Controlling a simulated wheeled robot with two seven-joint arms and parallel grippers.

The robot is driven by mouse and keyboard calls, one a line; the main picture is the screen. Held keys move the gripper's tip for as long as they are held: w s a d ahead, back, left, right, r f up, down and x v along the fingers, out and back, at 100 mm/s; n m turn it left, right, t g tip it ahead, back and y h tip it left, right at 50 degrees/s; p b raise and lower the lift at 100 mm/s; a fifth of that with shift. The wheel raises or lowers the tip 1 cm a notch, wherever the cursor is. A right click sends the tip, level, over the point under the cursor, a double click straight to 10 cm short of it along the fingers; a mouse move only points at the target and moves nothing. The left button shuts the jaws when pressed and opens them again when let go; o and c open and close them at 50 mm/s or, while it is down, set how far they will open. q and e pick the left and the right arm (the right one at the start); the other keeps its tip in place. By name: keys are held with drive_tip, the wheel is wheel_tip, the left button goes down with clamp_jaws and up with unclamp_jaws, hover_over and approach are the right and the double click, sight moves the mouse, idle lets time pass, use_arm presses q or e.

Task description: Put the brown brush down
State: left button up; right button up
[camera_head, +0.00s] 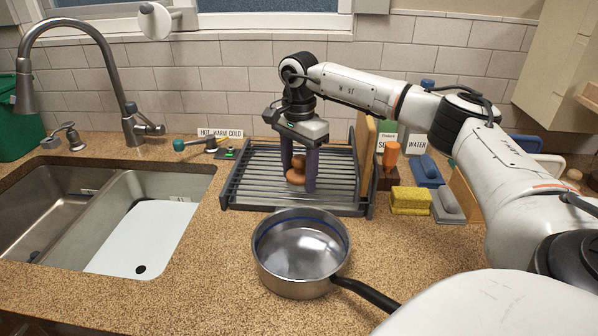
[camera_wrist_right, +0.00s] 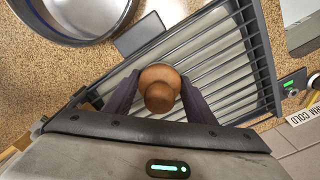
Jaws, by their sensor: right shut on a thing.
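The brown brush (camera_head: 296,170) is between the fingers of my right gripper (camera_head: 299,178), low over the dish rack (camera_head: 240,190). In the right wrist view the brush (camera_wrist_right: 160,88) shows its round knob from above, with the right gripper's dark fingers (camera_wrist_right: 157,98) shut on it from both sides. The brush's lower end is hidden under the knob, so I cannot tell whether it touches the rack bars. My left gripper is not in view.
A steel pot (camera_head: 300,255) stands in front of the rack, its handle pointing right. A cutting board (camera_head: 366,150) stands at the rack's right side. Yellow sponges (camera_head: 410,201) and a grey brush (camera_head: 447,205) lie further right. The sink (camera_head: 110,215) is at left.

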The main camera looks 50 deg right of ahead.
sight(299, 157)
drive_tip(key=o, duration=1)
drive_tip(key=shift+f, duration=0.1)
wheel_tip(299, 157, up, 12)
drive_tip(key=shift+r+b, duration=0.2)
drive_tip(key=shift+b, duration=0.1)
